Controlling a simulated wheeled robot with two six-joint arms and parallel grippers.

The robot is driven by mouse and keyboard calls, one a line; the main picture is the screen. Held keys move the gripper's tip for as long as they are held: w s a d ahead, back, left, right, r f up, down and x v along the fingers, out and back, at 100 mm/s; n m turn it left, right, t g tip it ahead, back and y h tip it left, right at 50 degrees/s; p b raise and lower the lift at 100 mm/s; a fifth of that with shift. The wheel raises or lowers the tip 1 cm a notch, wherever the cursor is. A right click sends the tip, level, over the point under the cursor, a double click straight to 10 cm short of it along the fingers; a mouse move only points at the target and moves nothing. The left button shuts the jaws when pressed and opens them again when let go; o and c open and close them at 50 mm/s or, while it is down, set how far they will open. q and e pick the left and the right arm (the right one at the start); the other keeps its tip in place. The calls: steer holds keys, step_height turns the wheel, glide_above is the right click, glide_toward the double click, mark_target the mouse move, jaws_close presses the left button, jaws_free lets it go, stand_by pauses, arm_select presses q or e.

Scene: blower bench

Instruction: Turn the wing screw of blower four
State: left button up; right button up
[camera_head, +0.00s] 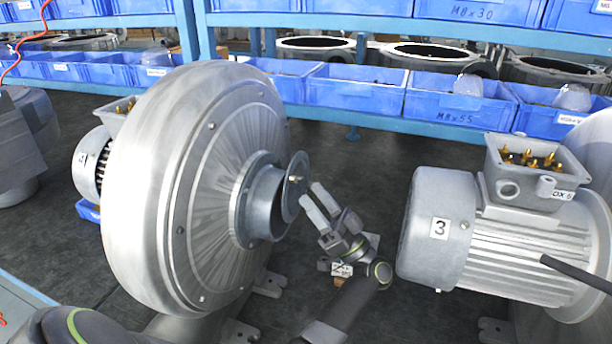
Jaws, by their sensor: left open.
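Blower four is a large grey metal blower (135,190) on the left, with the number 4 on its motor end (83,160). A short inlet pipe on its face carries a round grey cover plate (292,190) that stands on edge. A small knob (295,179), perhaps the wing screw, sits on the plate; its wings are too small to make out. My right gripper is not in view.
Blower three's motor (440,228) stands close on the right, with an open terminal box (530,170) and a black cable (575,275). A blue rack (400,124) with blue bins (355,90) runs behind.

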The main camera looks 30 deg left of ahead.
mark_target(302, 180)
arm_select(q)
steer(key=p+x, duration=0.1)
steer(key=x, duration=0.2)
steer(key=shift+a+r, duration=0.25)
steer(key=shift+r, duration=0.05)
steer(key=c, duration=1)
steer(key=shift+r+m+p, duration=0.2)
steer(key=shift+m+p, duration=0.1)
steer(key=shift+p, duration=0.3)
steer(key=m+t+h+p, duration=0.1)
steer(key=m+t+p, duration=0.1)
steer(key=p, duration=0.1)
steer(key=m+t+p, duration=0.3)
steer(key=p, duration=0.1)
steer(key=m+t+h+p, duration=0.1)
steer(key=m+t+p, duration=0.1)
steer(key=m+p, duration=0.1)
steer(key=shift+s+r+h+p, duration=0.2)
steer(key=shift+s+h+p, duration=0.1)
steer(key=shift+p, duration=0.1)
steer(key=shift+f+m+t+p, duration=0.2)
steer(key=shift+m+t+p, duration=0.1)
steer(key=shift+m+p, duration=0.15)
